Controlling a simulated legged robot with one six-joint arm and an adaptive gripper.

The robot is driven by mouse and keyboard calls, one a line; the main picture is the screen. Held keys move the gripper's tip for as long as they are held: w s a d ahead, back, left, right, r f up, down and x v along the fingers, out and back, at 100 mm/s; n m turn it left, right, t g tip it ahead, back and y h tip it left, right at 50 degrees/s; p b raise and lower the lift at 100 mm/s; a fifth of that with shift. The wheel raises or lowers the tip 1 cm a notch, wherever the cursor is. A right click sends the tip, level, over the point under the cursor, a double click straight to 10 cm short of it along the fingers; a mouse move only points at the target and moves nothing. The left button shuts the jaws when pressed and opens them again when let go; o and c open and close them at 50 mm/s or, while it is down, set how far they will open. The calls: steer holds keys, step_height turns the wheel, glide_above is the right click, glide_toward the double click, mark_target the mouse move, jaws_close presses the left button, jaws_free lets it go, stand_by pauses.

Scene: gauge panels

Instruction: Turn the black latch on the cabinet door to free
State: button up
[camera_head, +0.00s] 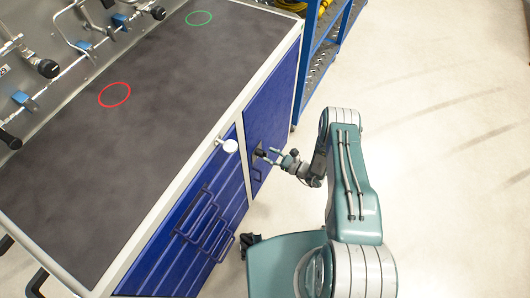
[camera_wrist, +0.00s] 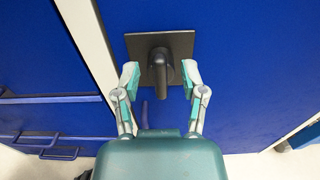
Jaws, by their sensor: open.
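The black latch (camera_wrist: 160,70) sits on a dark square plate (camera_wrist: 183,44) on the blue cabinet door (camera_wrist: 235,60). In the wrist view its handle points down toward my gripper. My gripper (camera_wrist: 159,80) is open, with one fingertip on each side of the latch and a gap visible on both sides. In the head view my gripper (camera_head: 271,155) reaches the door from the right, and the latch (camera_head: 259,152) shows small and dark at the fingertips. Contact cannot be made out there.
Blue drawers with handles (camera_head: 205,222) are left of the door. The dark countertop (camera_head: 150,150) carries a red ring (camera_head: 115,95) and a green ring (camera_head: 199,18). A blue shelf rack (camera_head: 318,60) stands behind; open floor lies right.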

mark_target(262, 154)
steer(key=shift+x, duration=1.25)
jaws_close()
